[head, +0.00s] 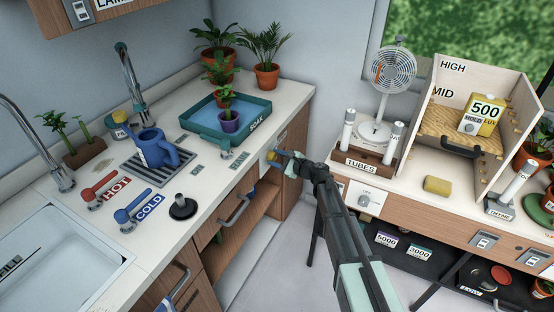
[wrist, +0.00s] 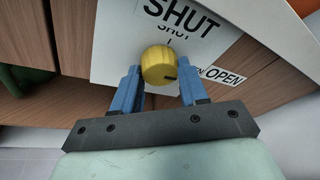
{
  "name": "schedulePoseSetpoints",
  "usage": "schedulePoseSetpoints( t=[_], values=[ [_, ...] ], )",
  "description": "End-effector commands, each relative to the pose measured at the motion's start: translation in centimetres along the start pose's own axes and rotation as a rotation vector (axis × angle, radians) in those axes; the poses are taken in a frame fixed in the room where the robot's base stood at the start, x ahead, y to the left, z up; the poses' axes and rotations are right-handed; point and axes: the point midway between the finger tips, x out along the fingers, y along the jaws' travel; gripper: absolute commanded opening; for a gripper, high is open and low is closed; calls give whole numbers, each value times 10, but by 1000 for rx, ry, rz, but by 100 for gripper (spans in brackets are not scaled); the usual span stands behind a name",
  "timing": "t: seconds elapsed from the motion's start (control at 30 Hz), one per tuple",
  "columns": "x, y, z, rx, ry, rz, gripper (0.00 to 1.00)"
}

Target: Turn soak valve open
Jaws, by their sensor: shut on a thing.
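The soak valve is a round yellow knob (wrist: 158,62) on a white plate (wrist: 112,45) on the wooden cabinet front. The plate reads SHUT above the knob and OPEN to its right in the wrist view. A dark mark shows on the knob's lower right, towards the OPEN side. My gripper (wrist: 158,78) has its blue fingers on either side of the knob and is shut on it. In the head view, my gripper (head: 282,161) reaches the cabinet end below the SOAK tray (head: 262,113), and the yellow knob (head: 272,155) shows just left of it.
A blue watering can (head: 157,148) stands on a drain grate (head: 150,170). HOT (head: 101,192) and COLD (head: 132,217) levers are near the sink. A tube rack (head: 367,160) stands right. Floor between the counters is clear.

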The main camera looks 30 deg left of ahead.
Motion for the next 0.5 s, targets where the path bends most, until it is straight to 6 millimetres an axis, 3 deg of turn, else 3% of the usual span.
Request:
schedulePoseSetpoints(
  t=[0.5],
  values=[
    [0, -1, 1, 65, 2, 19, 13]
  ],
)
